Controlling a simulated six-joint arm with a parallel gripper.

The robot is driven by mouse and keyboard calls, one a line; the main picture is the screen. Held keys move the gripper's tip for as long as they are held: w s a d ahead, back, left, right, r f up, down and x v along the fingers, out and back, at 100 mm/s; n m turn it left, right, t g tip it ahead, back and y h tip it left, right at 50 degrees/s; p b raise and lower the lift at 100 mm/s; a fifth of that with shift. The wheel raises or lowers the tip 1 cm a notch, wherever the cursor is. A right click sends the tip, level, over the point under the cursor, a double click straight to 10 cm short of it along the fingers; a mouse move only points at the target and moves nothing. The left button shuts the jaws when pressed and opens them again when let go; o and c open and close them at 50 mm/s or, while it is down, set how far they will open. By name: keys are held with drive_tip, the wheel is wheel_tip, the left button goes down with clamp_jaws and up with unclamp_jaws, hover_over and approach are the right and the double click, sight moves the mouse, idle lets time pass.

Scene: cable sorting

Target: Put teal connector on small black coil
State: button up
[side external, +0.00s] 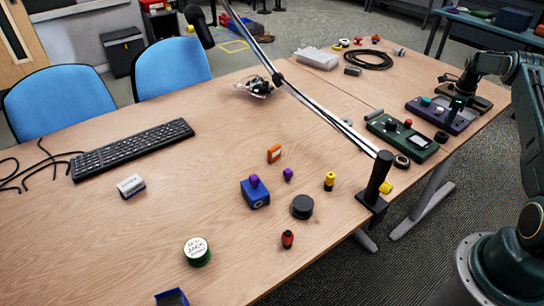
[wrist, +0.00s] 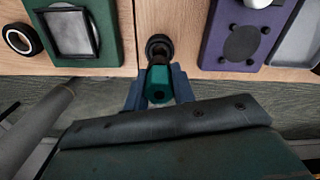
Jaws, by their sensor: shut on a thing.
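My gripper (wrist: 159,82) is shut on the teal connector (wrist: 158,88), which sits between its two blue-grey fingers in the wrist view. The small black coil (wrist: 159,43) is just beyond the connector's far end, on the wood near the table edge. The connector overlaps the coil's near side in the picture; I cannot tell whether they touch. In the side view the coil (side external: 441,137) lies between the green and purple panels, and my gripper (side external: 456,108) is above and right of it. The held connector is hard to make out there.
The green panel (side external: 421,144) and purple panel (side external: 459,121) flank the coil closely. A black ring (side external: 401,161) lies by the green panel. A black lamp clamp (side external: 373,197) stands at the table edge. A large black cable coil (side external: 368,60) lies at the back.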

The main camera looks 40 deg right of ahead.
drive_tip(key=shift+f, duration=2.05)
drive_tip(key=shift+f, duration=0.15)
drive_tip(key=o, duration=1)
wheel_tip(320, 180, up, 12)
drive_tip(key=shift+r, duration=0.15)
